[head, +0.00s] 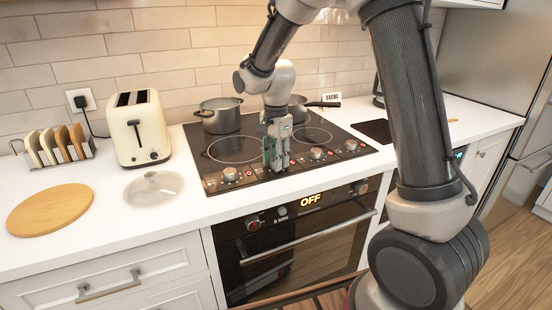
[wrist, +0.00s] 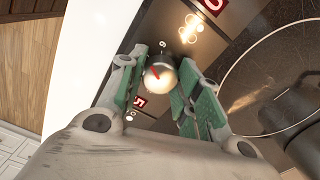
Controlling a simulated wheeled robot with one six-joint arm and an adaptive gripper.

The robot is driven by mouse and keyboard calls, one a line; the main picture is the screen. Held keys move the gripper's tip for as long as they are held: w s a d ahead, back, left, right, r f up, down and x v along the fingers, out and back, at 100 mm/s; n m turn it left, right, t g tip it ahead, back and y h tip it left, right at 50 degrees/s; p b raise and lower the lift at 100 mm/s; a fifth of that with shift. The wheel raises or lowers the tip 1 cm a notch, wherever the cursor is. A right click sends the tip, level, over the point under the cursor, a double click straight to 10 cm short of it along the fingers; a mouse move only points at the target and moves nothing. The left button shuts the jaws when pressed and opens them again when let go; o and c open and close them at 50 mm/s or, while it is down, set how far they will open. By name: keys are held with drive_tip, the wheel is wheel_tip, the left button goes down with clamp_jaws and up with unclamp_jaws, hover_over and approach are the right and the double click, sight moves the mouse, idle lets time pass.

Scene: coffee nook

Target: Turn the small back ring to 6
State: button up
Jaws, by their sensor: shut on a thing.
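The black glass hob (head: 225,152) has a row of knobs along its front. My gripper (head: 276,160) points down over the row. In the wrist view, my gripper (wrist: 162,82) is shut on a round silver knob (wrist: 160,82), with its green-padded fingers on either side. The knob has a red pointer mark, tilted to the upper left in that view. A red digit display (wrist: 139,102) beside the knob looks like a 5. Another red display (wrist: 213,5) is cut off at the top edge. I cannot tell which ring the held knob serves.
Other knobs, one at left (head: 229,175) and one at right (head: 316,153), flank the gripper. A grey pot (head: 220,117) and a pan (head: 299,110) stand on the back of the hob. A glass lid (head: 154,187) and cream toaster (head: 138,128) are on the counter.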

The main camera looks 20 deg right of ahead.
drive_tip(key=m, duration=0.6)
drive_tip(key=shift+r, duration=0.1)
drive_tip(key=shift+m, duration=0.4)
drive_tip(key=o, duration=1)
drive_tip(key=shift+o, duration=0.2)
wheel_tip(320, 180, up, 12)
